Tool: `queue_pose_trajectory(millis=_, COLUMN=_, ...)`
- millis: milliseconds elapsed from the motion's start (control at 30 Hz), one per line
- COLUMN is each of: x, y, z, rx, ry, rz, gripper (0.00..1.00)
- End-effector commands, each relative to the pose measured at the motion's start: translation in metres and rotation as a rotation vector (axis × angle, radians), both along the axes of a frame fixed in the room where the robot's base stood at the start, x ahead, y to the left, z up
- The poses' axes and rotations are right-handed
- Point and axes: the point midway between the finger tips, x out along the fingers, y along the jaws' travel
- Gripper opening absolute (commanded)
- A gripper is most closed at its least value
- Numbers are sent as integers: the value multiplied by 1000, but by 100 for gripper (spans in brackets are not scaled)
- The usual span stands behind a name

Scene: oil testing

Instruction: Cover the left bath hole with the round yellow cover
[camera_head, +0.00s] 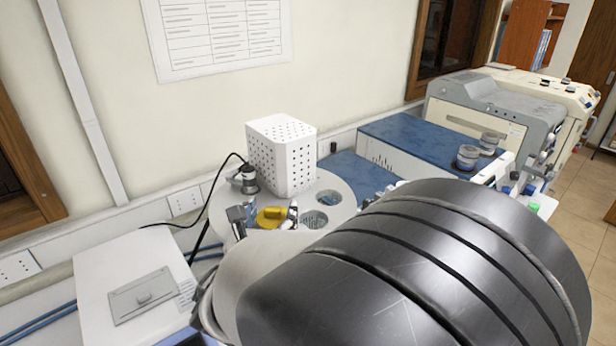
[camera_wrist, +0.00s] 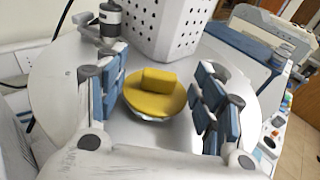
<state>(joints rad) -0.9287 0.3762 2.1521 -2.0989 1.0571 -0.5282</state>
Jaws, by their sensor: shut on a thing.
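The round yellow cover (camera_head: 270,218) has a raised bar-shaped handle on top. It also shows in the wrist view (camera_wrist: 155,96), lying about level between the two blue-padded fingers of my gripper (camera_wrist: 163,97). My gripper is shut on the cover, with one finger at each side of its disc. A bright metal edge shows just under the cover's near side. The cover is over the round bath top (camera_head: 344,187). Two open round holes, one (camera_head: 314,220) nearer and one (camera_head: 328,197) farther, show right of the cover. Whether a hole lies under the cover is hidden.
A white perforated box (camera_head: 281,155) stands on the bath top behind the cover. A small black-and-grey device (camera_head: 245,179) with a cable stands left of it. A blue-topped unit (camera_head: 420,140) carries two grey cups to the right. My arm hides much of the front.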

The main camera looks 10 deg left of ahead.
Motion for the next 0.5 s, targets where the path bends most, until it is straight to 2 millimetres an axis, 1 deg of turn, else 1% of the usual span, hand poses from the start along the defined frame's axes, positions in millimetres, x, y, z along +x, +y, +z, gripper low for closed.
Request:
queue_pose_trajectory(millis=267, x=0, y=0, z=0, rx=0, ry=-1, rz=0, gripper=40)
queue_pose_trajectory(millis=500, x=0, y=0, z=-4, rx=0, ry=0, rz=0, gripper=40)
